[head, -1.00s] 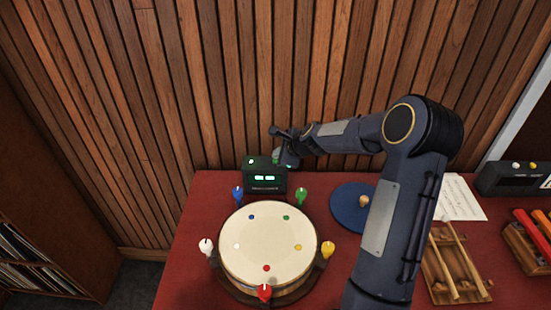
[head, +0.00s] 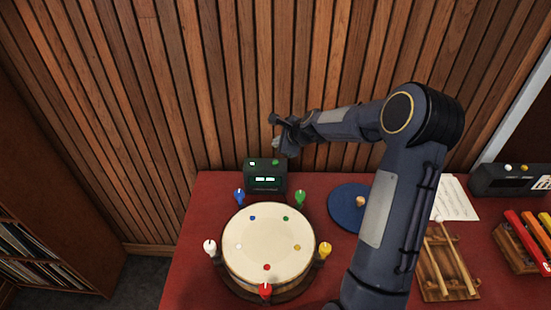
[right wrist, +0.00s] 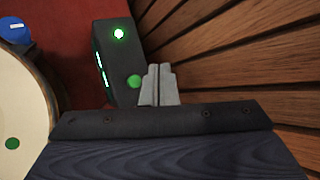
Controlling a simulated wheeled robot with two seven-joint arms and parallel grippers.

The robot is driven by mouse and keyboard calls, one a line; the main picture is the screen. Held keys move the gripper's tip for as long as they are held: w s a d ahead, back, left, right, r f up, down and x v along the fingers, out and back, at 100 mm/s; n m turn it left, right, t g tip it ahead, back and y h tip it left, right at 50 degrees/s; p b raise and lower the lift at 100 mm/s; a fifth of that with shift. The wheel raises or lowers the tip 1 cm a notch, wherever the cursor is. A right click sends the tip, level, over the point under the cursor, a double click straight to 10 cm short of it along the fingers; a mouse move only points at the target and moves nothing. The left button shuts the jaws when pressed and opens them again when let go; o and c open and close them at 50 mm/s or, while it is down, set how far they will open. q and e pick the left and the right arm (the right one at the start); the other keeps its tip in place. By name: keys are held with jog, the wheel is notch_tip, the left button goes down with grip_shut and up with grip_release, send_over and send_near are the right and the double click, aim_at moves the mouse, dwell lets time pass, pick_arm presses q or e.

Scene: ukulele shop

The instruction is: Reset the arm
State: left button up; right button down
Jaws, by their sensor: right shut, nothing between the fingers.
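My right arm reaches in from the lower right of the head view and bends left at its elbow. My right gripper (head: 277,139) is in the air in front of the slatted wall, above the dark box with green lights (head: 265,177). It is shut with nothing in it. In the right wrist view the closed fingers (right wrist: 158,86) show beside the same dark box (right wrist: 118,62), which has a lit green light and a green button on top. The gripper looks apart from the box. My left gripper is not in view.
A round cream drum (head: 268,244) with coloured pegs around it stands on the red table (head: 190,270). A blue disc (head: 345,205), a wooden rack (head: 445,265), a music sheet (head: 455,200), a dark device (head: 510,180) and coloured bars (head: 530,235) are to the right.

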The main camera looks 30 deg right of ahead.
jog(key=shift+f, duration=0.1)
jog(key=s+a+r+n+g+y, duration=0.1)
jog(key=s+a+r+n, duration=0.5)
jog(key=s, duration=0.2)
jog(key=s+a+r+n+y, duration=0.1)
jog(key=s+a+r+n, duration=0.45)
jog(key=s, duration=0.35)
jog(key=s+a+f+n+g, duration=0.1)
jog(key=s+a+n, duration=0.1)
jog(key=s+n, duration=0.4)
jog(key=s+a+f+n+g, duration=0.1)
jog(key=s+n, duration=0.5)
jog(key=s, duration=0.7)
jog(key=a+f, duration=0.1)
jog(key=a, duration=0.1)
jog(key=shift+s+a, duration=0.35)
